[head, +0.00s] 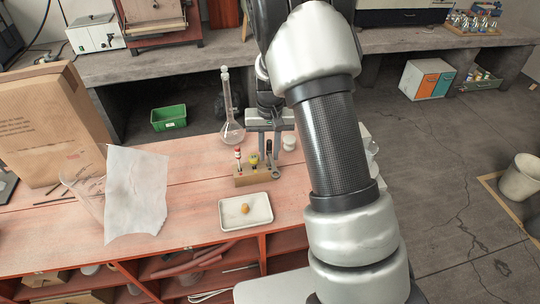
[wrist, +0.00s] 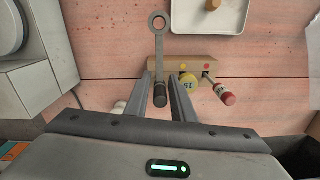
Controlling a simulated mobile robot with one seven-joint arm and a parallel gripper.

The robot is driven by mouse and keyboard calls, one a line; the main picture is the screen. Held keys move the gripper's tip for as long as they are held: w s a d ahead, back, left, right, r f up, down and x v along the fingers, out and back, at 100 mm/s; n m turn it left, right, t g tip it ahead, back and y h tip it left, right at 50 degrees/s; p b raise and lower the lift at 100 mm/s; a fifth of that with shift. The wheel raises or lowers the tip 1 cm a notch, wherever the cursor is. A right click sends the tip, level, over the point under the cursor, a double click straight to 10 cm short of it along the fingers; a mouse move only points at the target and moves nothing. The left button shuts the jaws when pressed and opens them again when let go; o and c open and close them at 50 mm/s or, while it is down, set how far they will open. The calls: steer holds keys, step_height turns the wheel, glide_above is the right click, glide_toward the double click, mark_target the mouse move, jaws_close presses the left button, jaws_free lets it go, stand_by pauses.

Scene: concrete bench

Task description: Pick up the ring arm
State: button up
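The ring arm is a grey metal rod with a ring (wrist: 159,22) at one end and a black handle (wrist: 160,95) at the other. In the wrist view it lies across a small wooden block, with the handle between my fingers. My gripper (wrist: 162,76) is open around the handle, with a visible gap at the right finger. In the head view my gripper (head: 269,150) is just above the right end of the wooden block (head: 252,176), where the black handle shows. Contact with the fingers cannot be told.
A yellow-topped piece (wrist: 189,84) and a red-and-white piece (wrist: 224,95) stand in the block close to my right finger. A white tray (head: 230,222) with a small brown item is nearby. A tall glass flask (head: 232,131) and a small white jar (head: 289,142) stand behind.

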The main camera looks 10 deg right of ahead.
jaws_close()
steer(key=shift+r, duration=0.1)
step_height(320, 180, up, 25)
steer(key=p, duration=0.3)
steer(key=shift+p, duration=0.3)
stand_by(0.9)
